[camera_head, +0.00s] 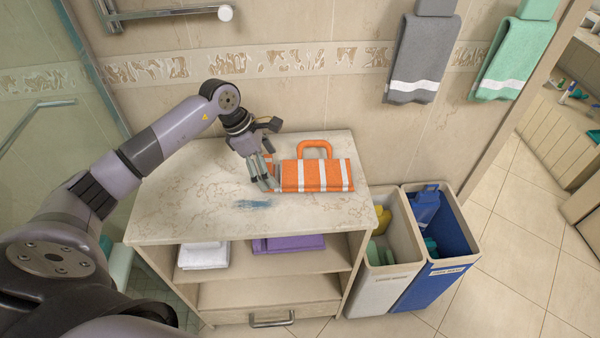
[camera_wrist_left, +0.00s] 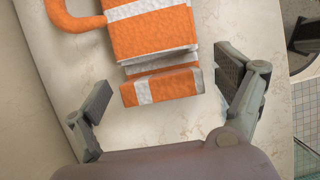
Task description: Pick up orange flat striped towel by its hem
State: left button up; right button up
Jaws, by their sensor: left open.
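The orange towel (camera_head: 314,176) with white stripes lies folded on the marble top of the cabinet, with an orange loop standing behind it. My left gripper (camera_head: 270,184) is at the towel's left end. In the left wrist view the towel (camera_wrist_left: 155,40) shows its layered end, with a lower fold (camera_wrist_left: 163,86) protruding toward the gripper. The open left gripper (camera_wrist_left: 165,95) has one finger on each side of this end, with clear gaps; nothing is held. My right gripper is not in view.
The cabinet top (camera_head: 170,215) is otherwise clear except for a blue smear (camera_head: 252,204). White (camera_head: 203,255) and purple (camera_head: 288,243) towels lie on the shelf below. Two bins (camera_head: 440,275) stand at right. Grey (camera_head: 420,55) and green (camera_head: 512,58) towels hang on the wall.

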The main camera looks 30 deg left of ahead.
pick_arm(q)
jog(key=shift+c, duration=0.4)
jog(key=c, duration=1.3)
jog(key=shift+r, duration=0.1)
